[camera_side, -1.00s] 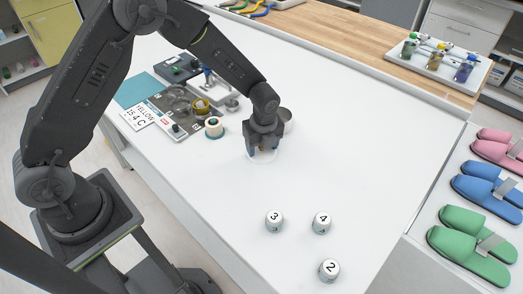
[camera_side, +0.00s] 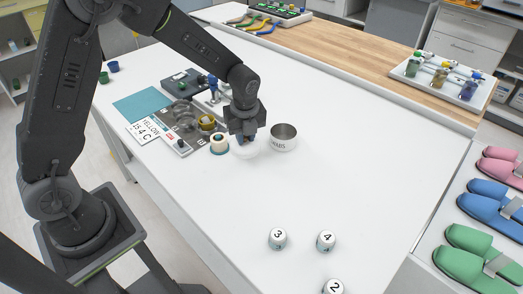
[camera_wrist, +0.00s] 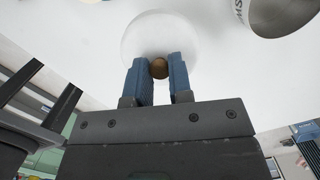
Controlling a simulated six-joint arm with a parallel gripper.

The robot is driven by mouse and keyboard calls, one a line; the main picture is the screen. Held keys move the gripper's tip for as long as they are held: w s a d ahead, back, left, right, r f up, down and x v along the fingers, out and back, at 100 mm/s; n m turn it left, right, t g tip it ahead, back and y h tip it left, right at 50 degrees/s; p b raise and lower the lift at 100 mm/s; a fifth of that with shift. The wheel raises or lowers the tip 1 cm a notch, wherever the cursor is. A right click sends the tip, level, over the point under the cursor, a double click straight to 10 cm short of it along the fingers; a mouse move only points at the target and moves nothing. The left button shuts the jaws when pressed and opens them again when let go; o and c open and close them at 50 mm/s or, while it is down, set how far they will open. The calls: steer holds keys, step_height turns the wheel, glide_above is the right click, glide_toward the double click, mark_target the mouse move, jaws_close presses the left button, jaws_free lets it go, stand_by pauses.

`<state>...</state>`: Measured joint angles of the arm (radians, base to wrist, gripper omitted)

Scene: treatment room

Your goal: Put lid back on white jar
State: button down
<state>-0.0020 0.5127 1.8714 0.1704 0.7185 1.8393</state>
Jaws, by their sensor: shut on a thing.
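My gripper (camera_side: 243,143) points down over the white table and is shut on the brown knob (camera_wrist: 159,68) of a pale round lid (camera_wrist: 158,32). In the side view the lid (camera_side: 246,152) shows partly below my fingers; its height above the table is hard to judge. The white jar (camera_side: 284,144) stands upright and open just right of my gripper, with a grey inside and dark lettering on its front. It also shows, cut off, at the top right of the wrist view (camera_wrist: 285,14). The lid and jar are apart.
Several numbered white pots (camera_side: 278,239) stand at the front.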

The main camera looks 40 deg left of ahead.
steer(key=a+r, duration=0.1)
steer(key=s+a, duration=0.1)
steer(key=a+r, duration=0.1)
steer(key=a, duration=0.1)
steer(key=shift+s+r, duration=0.2)
steer(key=shift+r, duration=0.1)
steer(key=w+d+r+m, duration=0.1)
steer(key=w+d+m, duration=0.2)
steer(key=w, duration=0.4)
steer(key=w+d+r+m, duration=0.1)
steer(key=w+d+m, duration=0.15)
steer(key=w, duration=0.55)
steer(key=shift+n, duration=0.25)
steer(key=shift+d+f, duration=0.2)
steer(key=shift+f, duration=1.35)
steer(key=shift+d+f, duration=0.15)
steer(key=shift+f, duration=1.35)
steer(key=shift+s+f, duration=0.1)
steer(key=shift+f, duration=0.05)
steer(key=shift+c, duration=2.4)
jaws_free()
